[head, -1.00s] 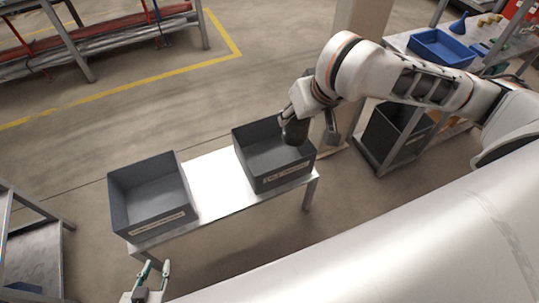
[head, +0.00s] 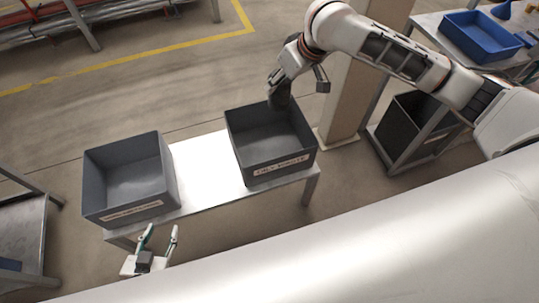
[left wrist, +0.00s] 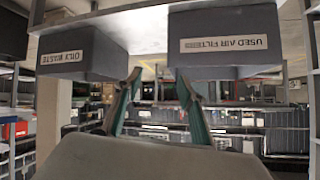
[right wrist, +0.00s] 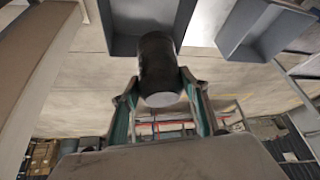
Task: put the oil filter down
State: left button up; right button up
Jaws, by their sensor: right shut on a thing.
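The oil filter is a dark cylinder (right wrist: 160,70) held between the fingers of my right gripper (right wrist: 162,92) in the right wrist view. In the head view the oil filter (head: 279,97) is at the far edge of the right grey bin (head: 283,170), which the left wrist view shows labelled oily waste (left wrist: 80,55). I cannot tell whether it touches the bin. My left gripper (head: 160,240) is open and empty, low in front of the left grey bin (head: 137,208).
Both bins stand on a light metal table (head: 205,170) with a bare stretch between them. A beige column (head: 345,105) stands just right of the table. A blue tray (head: 478,35) sits on a bench at the upper right, and a dark bin (head: 405,125) stands on a low frame.

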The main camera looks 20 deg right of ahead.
jog(key=w+f+n+y+b, duration=0.1)
jog(key=w+f+n+b, duration=0.4)
jog(key=f, duration=1.3)
pick_arm(q)
notch_tip(320, 180, down, 8)
jog(key=s+f+b, duration=0.1)
jog(key=s+b, duration=0.1)
jog(key=s, duration=0.1)
pick_arm(e)
jog(key=shift+m, duration=0.9)
jog(key=w+f+b, duration=0.1)
jog(key=f+b, duration=0.1)
jog(key=f, duration=0.4)
jog(key=w+f+b, duration=0.1)
jog(key=f+b, duration=0.1)
jog(key=f, duration=0.5)
jog(key=w+f+b, duration=0.1)
jog(key=f+b, duration=0.1)
jog(key=f, duration=0.4)
jog(key=shift+a+f, duration=0.2)
jog(key=shift+f, duration=0.2)
jog(key=shift+r, duration=0.25)
pick_arm(q)
jog(key=shift+m+h, duration=0.3)
jog(key=shift+h, duration=0.2)
jog(key=w+d+r, duration=0.2)
jog(key=w+d, duration=0.1)
pick_arm(e)
jog(key=shift+f, duration=0.15)
